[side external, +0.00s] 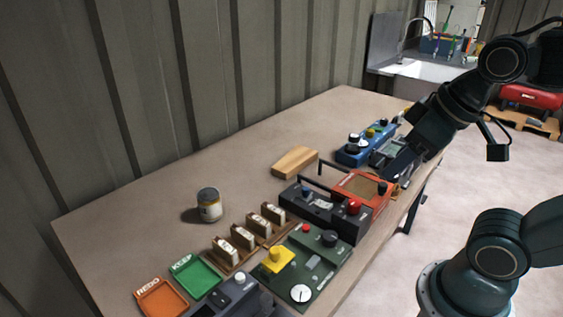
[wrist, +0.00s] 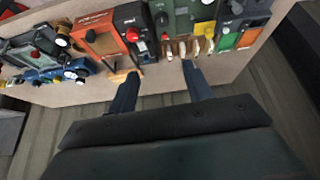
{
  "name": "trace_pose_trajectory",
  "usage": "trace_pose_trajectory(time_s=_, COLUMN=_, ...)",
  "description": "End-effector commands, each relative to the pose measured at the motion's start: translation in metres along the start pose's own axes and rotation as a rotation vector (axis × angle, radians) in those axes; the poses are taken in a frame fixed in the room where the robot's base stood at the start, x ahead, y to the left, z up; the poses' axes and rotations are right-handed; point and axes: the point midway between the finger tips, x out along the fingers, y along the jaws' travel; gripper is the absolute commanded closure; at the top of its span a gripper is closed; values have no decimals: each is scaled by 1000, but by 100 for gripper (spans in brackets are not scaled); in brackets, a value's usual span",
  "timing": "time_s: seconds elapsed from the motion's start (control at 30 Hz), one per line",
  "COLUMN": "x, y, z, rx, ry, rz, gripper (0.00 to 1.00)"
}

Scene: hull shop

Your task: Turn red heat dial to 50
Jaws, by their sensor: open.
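A dark grey box (side external: 318,205) with a carry handle stands in the middle of the bench in the side view. A red dial (side external: 353,207) sits on its right end; its scale is too small to read. The red dial also shows in the wrist view (wrist: 132,35), beyond the fingertips. My gripper (side external: 399,167) is over the right part of the bench in the side view, apart from the dial. In the wrist view my gripper (wrist: 160,76) has its two fingers spread, with nothing between them.
An orange-red box (side external: 362,187) stands beside the grey box, towards my gripper. A green panel (side external: 312,265) with several knobs, including a small red one, lies on the other side. Blue equipment (side external: 362,147), a wooden block (side external: 295,162) and a can (side external: 209,205) stand around.

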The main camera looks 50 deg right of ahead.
Motion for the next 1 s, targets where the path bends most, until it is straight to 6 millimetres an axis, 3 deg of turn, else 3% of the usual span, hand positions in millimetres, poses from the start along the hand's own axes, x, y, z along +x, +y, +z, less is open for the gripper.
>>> trace_pose_trajectory(time_s=0.47, x=22, y=19, z=-26, rx=-478, ry=-159, rz=-20, gripper=50)
trace_pose_trajectory(time_s=1.0, x=65, y=54, z=-53, rx=-1133, ry=-330, rz=-208, gripper=50)
